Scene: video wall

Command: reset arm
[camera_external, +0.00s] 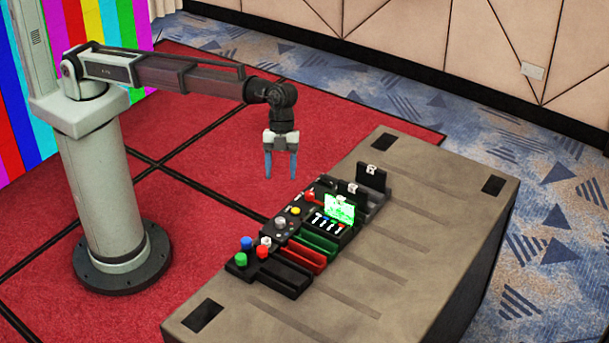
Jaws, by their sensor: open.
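My gripper (281,165) hangs at the end of my arm, its two blue-grey fingers pointing down and apart. It is open, with nothing between the fingers. It is in the air above and behind the row of control modules (307,235), touching nothing. My arm reaches out to the right from its column, roughly level, with the wrist bent down.
A grey table (400,255) carries the modules: coloured knobs, a red tray (306,256), a black tray (285,278), a lit green screen (339,209) and upright black plates (371,177). The table's right side is bare. Red carpet (210,240) lies behind it.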

